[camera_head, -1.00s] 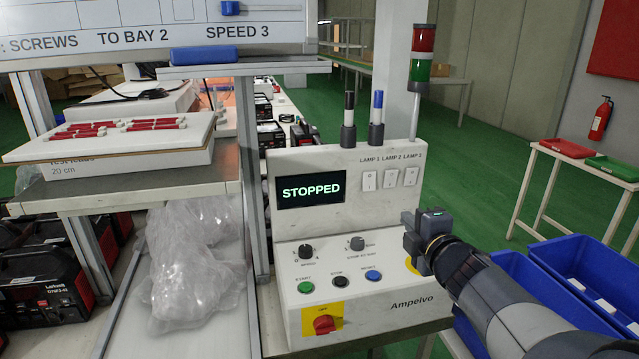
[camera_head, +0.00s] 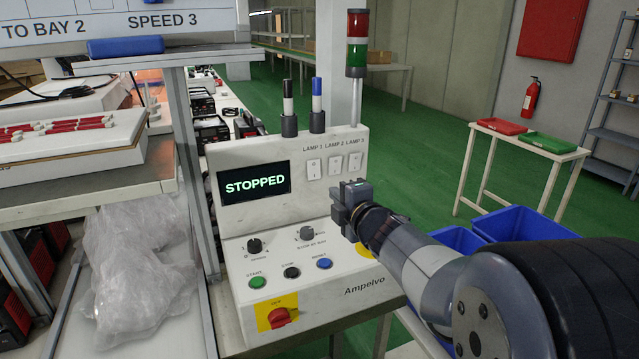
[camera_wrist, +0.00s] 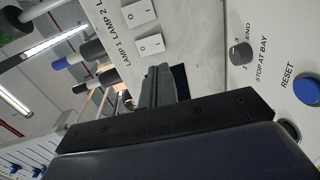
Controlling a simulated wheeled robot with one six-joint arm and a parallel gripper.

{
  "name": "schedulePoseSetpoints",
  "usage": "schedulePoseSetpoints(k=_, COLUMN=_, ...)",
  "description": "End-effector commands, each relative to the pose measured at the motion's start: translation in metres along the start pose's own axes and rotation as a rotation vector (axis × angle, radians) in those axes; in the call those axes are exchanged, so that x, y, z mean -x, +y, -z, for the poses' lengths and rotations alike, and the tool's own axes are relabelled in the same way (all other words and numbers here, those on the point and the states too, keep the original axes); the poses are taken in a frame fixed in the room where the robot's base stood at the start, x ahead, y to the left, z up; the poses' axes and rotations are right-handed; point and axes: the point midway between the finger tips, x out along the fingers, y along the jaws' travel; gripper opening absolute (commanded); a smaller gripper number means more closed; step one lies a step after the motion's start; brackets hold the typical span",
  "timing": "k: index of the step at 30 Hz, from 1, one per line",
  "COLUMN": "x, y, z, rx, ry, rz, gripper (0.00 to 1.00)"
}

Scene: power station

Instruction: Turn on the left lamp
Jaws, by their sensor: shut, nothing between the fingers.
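In the wrist view the lamp 1 switch (camera_wrist: 150,45) and lamp 2 switch (camera_wrist: 138,13) show clearly. My gripper (camera_head: 338,210) is shut and empty, in front of the panel's right side, below the lamp 3 switch and apart from the lamp 1 switch. Its fingers (camera_wrist: 156,85) point toward the panel.
A STOPPED screen (camera_head: 255,183) is left of the switches. Knobs, push buttons and a red rotary switch (camera_head: 278,317) sit on the sloped front. Two posts and a red-green signal tower (camera_head: 357,43) rise behind. Blue bins (camera_head: 520,224) stand right; plastic bags (camera_head: 135,260) lie left.

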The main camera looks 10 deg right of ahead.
Motion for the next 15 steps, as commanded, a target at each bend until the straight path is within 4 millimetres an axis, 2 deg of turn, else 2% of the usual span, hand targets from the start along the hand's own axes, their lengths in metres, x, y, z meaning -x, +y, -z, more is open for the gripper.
schedulePoseSetpoints(k=1, x=-0.011, y=-0.002, z=0.001, rx=0.001, ry=0.004, rz=0.002, gripper=0.00)
schedulePoseSetpoints(k=9, x=-0.060, y=-0.001, z=0.001, rx=0.000, ry=0.001, rz=0.002, gripper=0.00)
schedulePoseSetpoints(k=15, x=-0.086, y=0.000, z=0.001, rx=0.000, ry=0.001, rz=0.000, gripper=0.00)
